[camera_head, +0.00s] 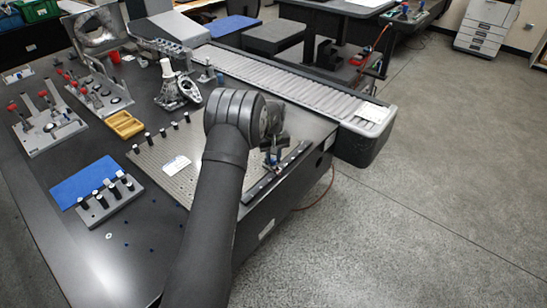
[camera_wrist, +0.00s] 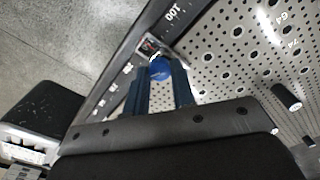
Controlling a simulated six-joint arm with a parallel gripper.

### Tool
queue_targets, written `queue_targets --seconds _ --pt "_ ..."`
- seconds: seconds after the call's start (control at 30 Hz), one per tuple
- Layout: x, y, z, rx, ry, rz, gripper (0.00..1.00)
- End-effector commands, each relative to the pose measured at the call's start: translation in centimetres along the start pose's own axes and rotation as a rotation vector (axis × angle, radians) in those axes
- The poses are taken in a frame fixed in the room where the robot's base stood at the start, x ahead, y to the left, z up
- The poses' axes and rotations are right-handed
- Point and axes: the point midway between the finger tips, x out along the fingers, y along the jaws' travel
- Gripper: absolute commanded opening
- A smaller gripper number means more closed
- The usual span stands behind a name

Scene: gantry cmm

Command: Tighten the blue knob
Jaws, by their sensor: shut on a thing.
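The blue knob (camera_wrist: 160,67) shows in the wrist view as a small round blue cap, with a small metal fitting (camera_wrist: 150,47) just beyond it at the edge of the perforated plate (camera_wrist: 222,65). My gripper (camera_wrist: 160,80) has its two dark fingers on either side of the knob, shut on it. In the head view my gripper (camera_head: 272,152) points down at the right edge of the perforated plate (camera_head: 195,155). There my wrist and the fingers hide most of the knob.
A dark rail (camera_head: 278,170) runs along the plate's right edge. Several black pegs (camera_head: 162,132) stand on the plate. A roller conveyor (camera_head: 300,85) lies behind. A yellow tray (camera_head: 124,124) and red-handled clamps (camera_head: 45,120) stand left. Open floor lies right.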

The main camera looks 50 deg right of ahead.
Motion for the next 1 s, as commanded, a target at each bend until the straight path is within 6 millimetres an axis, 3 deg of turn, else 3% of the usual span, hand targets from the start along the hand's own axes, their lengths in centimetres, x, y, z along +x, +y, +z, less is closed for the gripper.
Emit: queue_targets --seconds 0.4,0.43,0.5,0.53,0.83,1.0 --pt "-0.1 0.0 0.0 0.008 0.001 0.001 0.00" --pt "-0.1 0.0 0.0 0.008 0.001 0.001 0.29" --pt "-0.1 0.0 0.0 0.008 0.001 0.001 0.43" --pt "-0.1 0.0 0.0 0.008 0.001 0.001 0.45" --pt "-0.2 0.0 0.0 0.007 0.001 0.000 0.45" --pt "-2.1 0.0 -0.1 0.007 0.002 0.001 0.45"
